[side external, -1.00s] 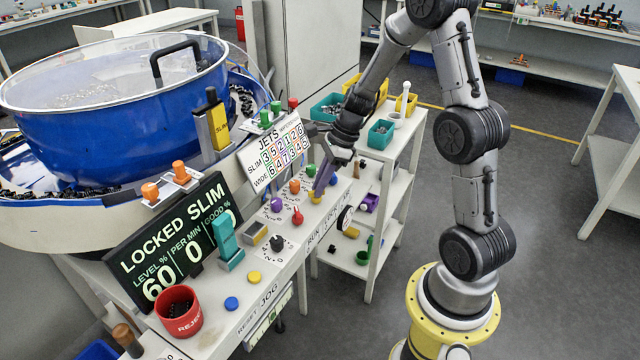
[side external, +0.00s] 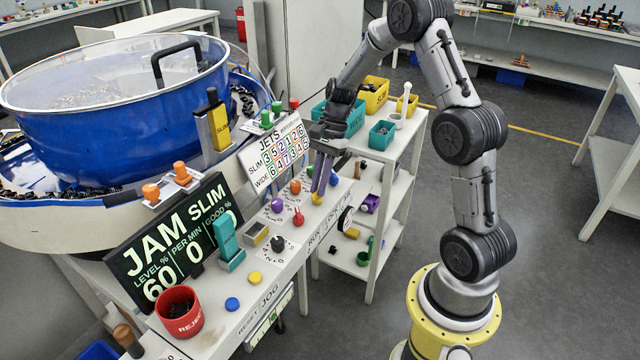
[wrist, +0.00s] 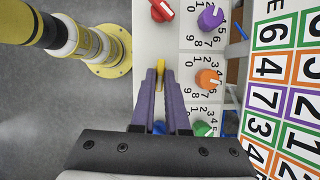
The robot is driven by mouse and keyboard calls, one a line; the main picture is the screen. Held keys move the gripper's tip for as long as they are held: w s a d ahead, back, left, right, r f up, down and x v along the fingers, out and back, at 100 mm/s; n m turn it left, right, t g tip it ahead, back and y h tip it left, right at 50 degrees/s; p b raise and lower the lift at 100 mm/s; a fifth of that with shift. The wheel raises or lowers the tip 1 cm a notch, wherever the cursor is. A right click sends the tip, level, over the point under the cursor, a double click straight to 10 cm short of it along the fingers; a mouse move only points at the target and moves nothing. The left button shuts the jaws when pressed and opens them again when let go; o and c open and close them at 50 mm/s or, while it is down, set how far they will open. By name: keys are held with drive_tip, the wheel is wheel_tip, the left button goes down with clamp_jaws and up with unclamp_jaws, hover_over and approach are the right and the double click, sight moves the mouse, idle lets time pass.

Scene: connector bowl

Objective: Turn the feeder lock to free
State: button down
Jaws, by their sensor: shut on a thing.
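The feeder lock appears to be the small yellow knob (side external: 317,199) near the far end of the panel. In the wrist view the yellow knob (wrist: 160,67) sits between my purple fingertips and lies in line with the fingers. My gripper (side external: 319,192) points down and is shut on it; the fingers partly hide it. My gripper (wrist: 160,80) shows the same hold in the wrist view. The dark display (side external: 175,245) reads JAM SLIM, with level 60 and per minute 0.
A red knob (wrist: 162,9) and dials in purple (wrist: 211,17), orange (wrist: 208,79) and green (wrist: 203,128) stand close beside my fingers. The jets board (side external: 274,157) rises behind them. A shelf with teal bins (side external: 381,134) stands beyond the panel.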

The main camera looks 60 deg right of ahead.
drive_tip(key=n, duration=0.1)
drive_tip(key=n+g, duration=0.1)
drive_tip(key=n, duration=0.2)
drive_tip(key=shift+w+n+g, duration=0.25)
drive_tip(key=shift+n+g, duration=0.05)
drive_tip(key=shift+g, duration=0.1)
drive_tip(key=shift+w+a+r+n+g+h, duration=0.1)
drive_tip(key=shift+n+g+h, duration=0.3)
drive_tip(key=shift+n, duration=0.9)
drive_tip(key=shift+w+n+g+h, duration=0.1)
drive_tip(key=shift+n+g+h, duration=0.3)
drive_tip(key=shift+n, duration=0.9)
drive_tip(key=c, duration=0.9)
unclamp_jaws()
drive_tip(key=v, duration=1.3)
drive_tip(key=shift+w+r, duration=0.2)
drive_tip(key=shift+r, duration=0.1)
